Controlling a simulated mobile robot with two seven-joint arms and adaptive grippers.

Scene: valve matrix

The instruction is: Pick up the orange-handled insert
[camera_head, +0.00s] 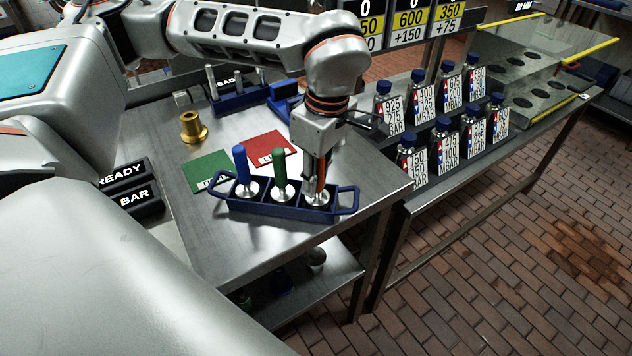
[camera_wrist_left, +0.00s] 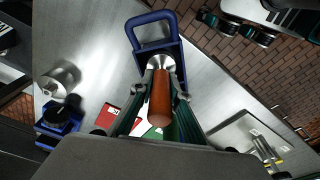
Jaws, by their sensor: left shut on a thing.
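The orange-handled insert (camera_wrist_left: 160,98) stands upright in the right-hand place of a blue carrier (camera_head: 270,207) with two loop handles. My left gripper (camera_head: 318,178) reaches down from above and is shut on the orange handle. In the left wrist view the orange handle lies between the two fingers (camera_wrist_left: 160,88), with its silver base just beyond, near the carrier's loop handle. In the head view the fingers hide much of the orange handle. A blue-handled insert (camera_head: 240,165) and a green-handled insert (camera_head: 280,168) stand in the carrier's other places. My right gripper is not in view.
A green card (camera_head: 206,171), a red card (camera_head: 268,147) and a brass fitting (camera_head: 192,128) lie behind the carrier on the metal table (camera_head: 240,245). Several blue-capped bottles (camera_head: 445,140) stand on a bench to the right. The table's front edge is close to the carrier.

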